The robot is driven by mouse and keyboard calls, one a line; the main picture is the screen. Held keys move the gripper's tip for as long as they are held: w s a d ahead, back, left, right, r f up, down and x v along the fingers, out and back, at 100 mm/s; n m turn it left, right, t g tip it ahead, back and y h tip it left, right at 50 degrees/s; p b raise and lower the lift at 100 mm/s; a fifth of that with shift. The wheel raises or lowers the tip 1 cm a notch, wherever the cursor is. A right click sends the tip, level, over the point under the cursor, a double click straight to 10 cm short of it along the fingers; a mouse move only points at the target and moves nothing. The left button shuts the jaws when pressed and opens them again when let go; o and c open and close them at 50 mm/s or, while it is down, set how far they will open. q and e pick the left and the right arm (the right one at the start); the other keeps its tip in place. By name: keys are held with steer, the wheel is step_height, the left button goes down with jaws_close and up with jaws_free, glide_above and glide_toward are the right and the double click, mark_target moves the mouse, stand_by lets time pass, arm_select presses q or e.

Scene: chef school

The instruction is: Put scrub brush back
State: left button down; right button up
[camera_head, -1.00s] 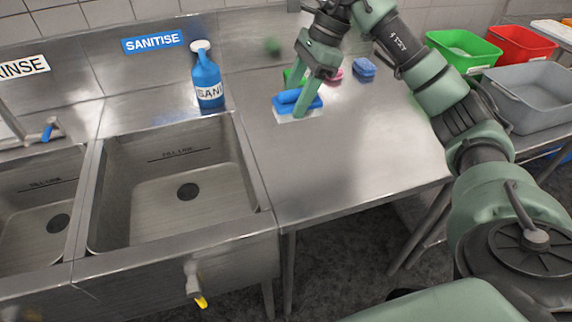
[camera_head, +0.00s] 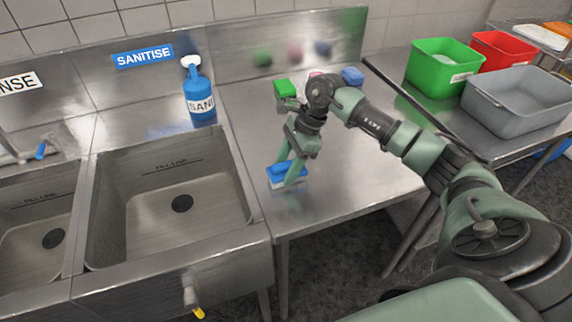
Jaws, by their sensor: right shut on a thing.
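My right gripper (camera_head: 289,173) is shut on a blue scrub brush (camera_head: 276,175) with a pale underside. It holds the brush at the left part of the steel table (camera_head: 345,185), near the front edge and beside the sink. I cannot tell whether the brush touches the tabletop. At the back of the table stand a green brush (camera_head: 285,88), a pink brush (camera_head: 315,75) mostly hidden behind my right arm, and another blue brush (camera_head: 352,76). My left gripper is not in view.
A blue sanitiser bottle (camera_head: 200,98) stands behind the sink (camera_head: 165,215) on the left. Green (camera_head: 442,72), red (camera_head: 502,52) and grey (camera_head: 515,102) tubs stand on a table to the right. The steel tabletop right of the held brush is clear.

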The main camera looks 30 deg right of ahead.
steer(key=shift+f, duration=0.2)
steer(key=o, duration=1.3)
steer(key=shift+r, duration=0.1)
steer(key=shift+r, duration=0.2)
steer(key=shift+d+r, duration=0.2)
steer(key=shift+d, duration=0.05)
steer(key=b+v, duration=0.3)
steer(key=v, duration=0.8)
steer(key=shift+r, duration=0.15)
steer(key=shift+s, duration=0.15)
